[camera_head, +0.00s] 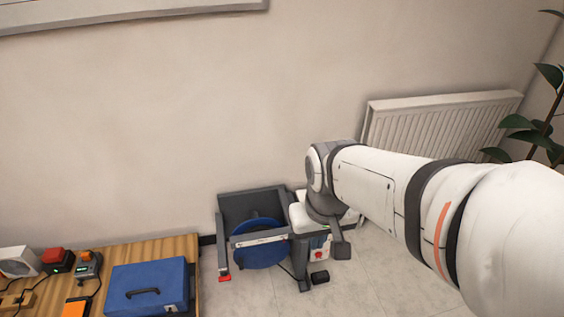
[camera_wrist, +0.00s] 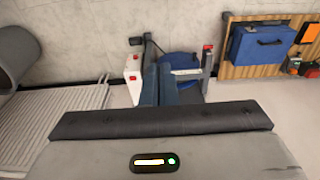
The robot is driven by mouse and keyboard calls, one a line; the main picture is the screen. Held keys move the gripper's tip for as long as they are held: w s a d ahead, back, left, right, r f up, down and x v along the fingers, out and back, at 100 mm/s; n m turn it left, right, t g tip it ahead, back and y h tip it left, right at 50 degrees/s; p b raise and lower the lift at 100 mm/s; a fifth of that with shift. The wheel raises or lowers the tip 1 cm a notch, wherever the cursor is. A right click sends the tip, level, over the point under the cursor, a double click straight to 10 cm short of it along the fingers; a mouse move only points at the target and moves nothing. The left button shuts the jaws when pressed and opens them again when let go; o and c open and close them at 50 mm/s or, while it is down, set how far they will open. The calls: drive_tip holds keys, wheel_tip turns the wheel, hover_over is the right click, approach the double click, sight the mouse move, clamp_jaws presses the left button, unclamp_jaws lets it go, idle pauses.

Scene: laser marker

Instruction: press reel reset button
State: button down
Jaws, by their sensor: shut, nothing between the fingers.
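A cable reel unit has a blue drum (camera_head: 258,243) in a dark frame on the floor. In the head view my arm hides part of the unit's right side.
A wooden table (camera_head: 196,262) at lower left holds a blue case (camera_head: 150,278) and a red button box (camera_head: 58,258). A radiator (camera_head: 440,125) is on the wall at right, near a plant (camera_head: 545,128). Another red piece (camera_head: 224,278) is at the frame's left foot.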

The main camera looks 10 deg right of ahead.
drive_tip(key=shift+d, duration=0.15)
drive_tip(key=w+a+f+m+g+y+b, duration=0.1)
drive_tip(key=w+a+f+m+y+b, duration=0.15)
drive_tip(key=w+f+m+b, duration=0.4)
drive_tip(key=w+a+f+m+y+b, duration=0.1)
drive_tip(key=w+a+f+y, duration=0.2)
drive_tip(key=f, duration=0.6)
drive_tip(key=w+d+f+m+t+y+b, duration=0.25)
drive_tip(key=w+f+m, duration=0.2)
drive_tip(key=f, duration=0.25)
drive_tip(key=w+d+f+m+t+y+b, duration=0.1)
drive_tip(key=w+d+f+m+b, duration=0.15)
drive_tip(key=w+f, duration=0.35)
drive_tip(key=d+f+m+t+h+b, duration=0.1)
drive_tip(key=d+f+m, duration=0.3)
drive_tip(key=f, duration=0.7)
drive_tip(key=d+f+m+t+h+b, duration=0.2)
drive_tip(key=d+f+m, duration=0.3)
drive_tip(key=f, duration=0.6)
drive_tip(key=d+f+m+t+h+b, duration=0.2)
drive_tip(key=d+f+m+h+b, duration=0.1)
drive_tip(key=d+f, duration=0.5)
wheel_tip(320, 180, down, 3)
drive_tip(key=shift+s+f+m+b, duration=0.15)
drive_tip(key=shift+m+b, duration=0.3)
drive_tip(key=shift+m, duration=0.5)
drive_tip(key=shift+d, duration=0.1)
